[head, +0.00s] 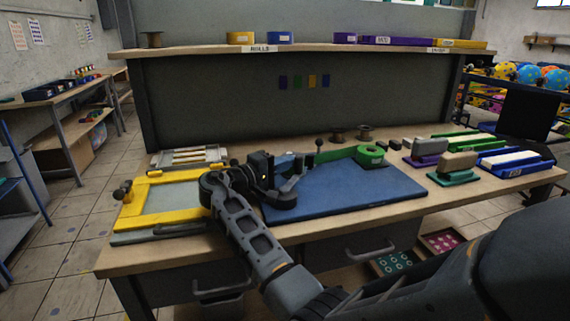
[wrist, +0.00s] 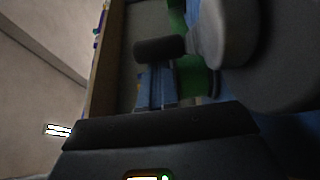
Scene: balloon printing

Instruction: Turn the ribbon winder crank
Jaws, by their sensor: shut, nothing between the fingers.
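The ribbon winder shows in the wrist view as a large grey rounded part (wrist: 255,45) with a dark cylindrical crank handle (wrist: 158,48) sticking out to the left. My gripper (wrist: 156,74) has its two bluish fingers close together with nothing between them. Its tips lie just by the handle; I cannot tell whether they touch it. In the head view my wrist is over the left part of the blue mat (head: 350,190) and hides much of the winder. A dark knob (head: 319,142) stands up behind it.
A yellow frame (head: 155,200) lies at the bench's left. Two spools (head: 364,132) stand at the back. Stamps and colored trays (head: 510,162) fill the right side. A shelf (head: 300,49) runs above the bench. The mat's front right is clear.

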